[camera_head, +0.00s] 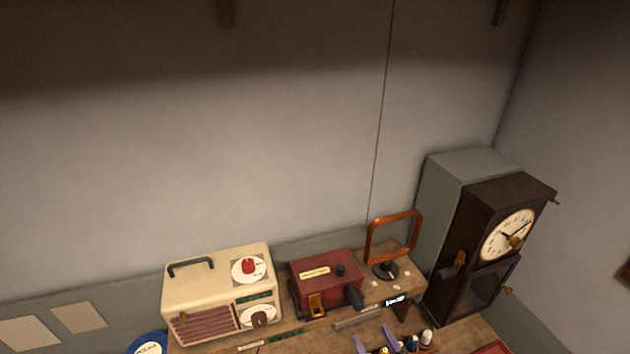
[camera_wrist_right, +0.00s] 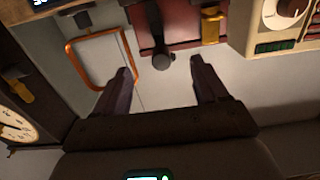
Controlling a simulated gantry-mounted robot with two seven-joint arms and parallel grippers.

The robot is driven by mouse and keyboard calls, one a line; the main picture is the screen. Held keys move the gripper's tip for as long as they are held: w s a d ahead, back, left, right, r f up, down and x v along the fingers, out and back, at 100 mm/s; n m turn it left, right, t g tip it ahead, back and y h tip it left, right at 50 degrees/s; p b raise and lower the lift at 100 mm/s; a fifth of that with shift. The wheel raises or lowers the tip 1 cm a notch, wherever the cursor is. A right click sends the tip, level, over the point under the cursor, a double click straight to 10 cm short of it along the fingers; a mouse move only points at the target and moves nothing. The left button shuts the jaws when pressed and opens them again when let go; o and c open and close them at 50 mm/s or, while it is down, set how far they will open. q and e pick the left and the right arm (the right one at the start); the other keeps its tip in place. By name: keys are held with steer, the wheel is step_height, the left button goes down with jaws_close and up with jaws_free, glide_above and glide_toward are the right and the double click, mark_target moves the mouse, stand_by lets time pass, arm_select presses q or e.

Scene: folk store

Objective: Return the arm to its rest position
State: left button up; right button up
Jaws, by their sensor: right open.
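My right gripper (camera_head: 376,340) shows at the bottom edge of the head view as two purple fingers in front of the bench. In the right wrist view the right gripper (camera_wrist_right: 160,68) has its fingers wide apart, with nothing between them. A red box (camera_head: 328,276) with a black knob and a brass latch stands on the bench beyond it; it also shows in the wrist view (camera_wrist_right: 185,18). The rest of the right arm is cut off in the head view. My left gripper is not in either view.
A cream radio (camera_head: 222,285) stands left of the box. An orange loop frame (camera_head: 394,237) on a black base stands right of it. A dark clock (camera_head: 487,250) stands at the right. Small bottles (camera_head: 426,337) are near the gripper. The space above the bench is clear.

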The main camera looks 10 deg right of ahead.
steer(key=s+d+f+g+h, duration=0.1)
steer(key=s+g, duration=0.5)
steer(key=s, duration=0.7)
steer(key=s+d+f+g+h, duration=0.2)
steer(key=s+g, duration=0.5)
steer(key=s, duration=0.6)
steer(key=shift+s+d+g, duration=0.2)
steer(key=shift+s+g, duration=0.05)
steer(key=shift+g, duration=0.05)
